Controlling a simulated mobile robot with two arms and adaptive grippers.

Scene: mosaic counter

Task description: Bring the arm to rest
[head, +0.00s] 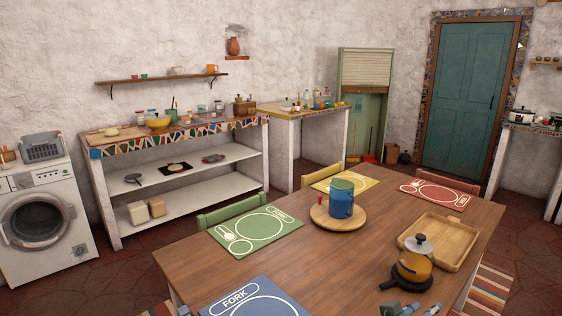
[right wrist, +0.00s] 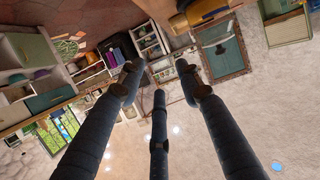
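My right gripper (right wrist: 159,76) shows in the right wrist view with its three dark fingers spread apart and nothing between them. In the head view, blue-grey tips at the bottom edge near the table's right part look like the same gripper (head: 410,309); the rest of it is cut off. I cannot make out my left gripper in either view.
The wooden table (head: 190,262) bears a blue-green canister (head: 341,203) on a round board, a wooden tray (head: 463,258), a yellow kettle-like pot (head: 414,262) on a dark base, and several placemats. A green chair (head: 233,210) stands at its left side.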

